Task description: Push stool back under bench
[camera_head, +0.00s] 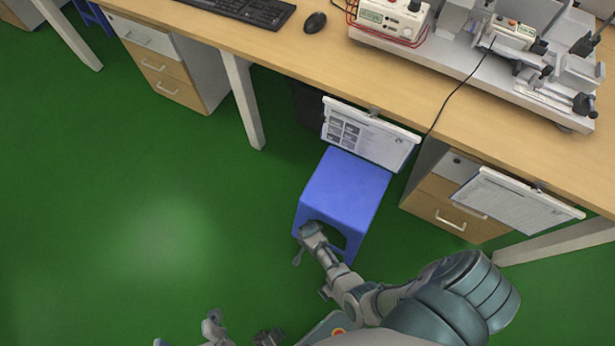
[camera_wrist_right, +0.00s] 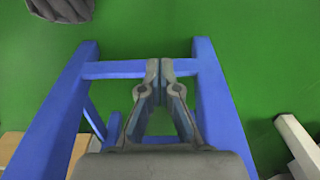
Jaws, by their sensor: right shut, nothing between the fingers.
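The blue stool (camera_head: 345,188) stands on the green floor in the head view, its back part close to the front edge of the wooden bench (camera_head: 290,48). Most of its seat is out in front of the bench. My right gripper (camera_head: 308,235) is at the stool's near side, below the seat's front edge. In the right wrist view, its fingertips (camera_wrist_right: 160,68) are together and empty, in front of a blue crossbar between two stool legs (camera_wrist_right: 218,110). Whether they touch the bar is unclear. My left gripper (camera_head: 215,328) shows partly at the bottom edge; its fingers are unclear.
Drawer units stand under the bench left (camera_head: 165,65) and right (camera_head: 455,212) of the stool. A bench leg (camera_head: 243,100) is left of it. Hanging document boards (camera_head: 368,137) and (camera_head: 515,203) jut from the bench edge. The floor at left is clear.

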